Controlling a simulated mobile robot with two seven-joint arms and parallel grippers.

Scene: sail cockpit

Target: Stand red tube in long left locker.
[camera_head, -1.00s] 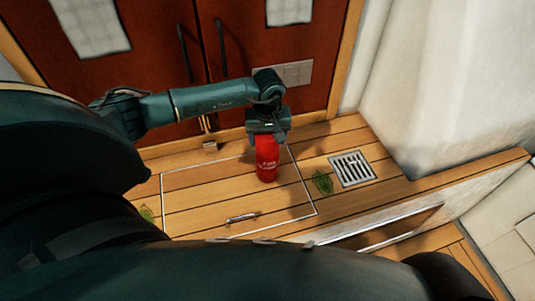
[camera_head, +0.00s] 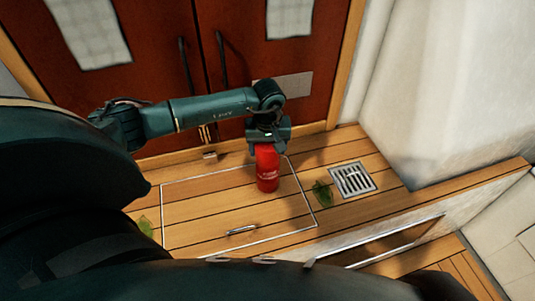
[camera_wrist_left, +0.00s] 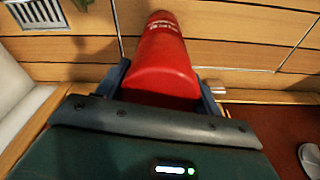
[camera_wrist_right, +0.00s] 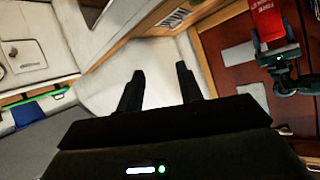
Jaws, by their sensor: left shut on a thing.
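The red tube (camera_head: 267,168) with white lettering is roughly upright over the outlined wooden hatch (camera_head: 195,205). My left gripper (camera_head: 267,147) is shut on its upper end. The left wrist view shows the tube (camera_wrist_left: 163,55) between the fingers. I cannot tell whether its lower end touches the wood. The hatch lid looks closed, with a metal handle (camera_head: 241,230) near its front edge. I cannot tell which locker is the long left one. My right gripper (camera_wrist_right: 158,88) is open and empty, away from the tube, which also shows in the right wrist view (camera_wrist_right: 266,20).
A metal drain grille (camera_head: 353,179) and a green leaf (camera_head: 322,194) lie right of the hatch. Red-brown doors (camera_head: 160,60) stand behind. A long recessed opening (camera_head: 385,243) runs along the front right. A white wall (camera_head: 440,90) rises at the right.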

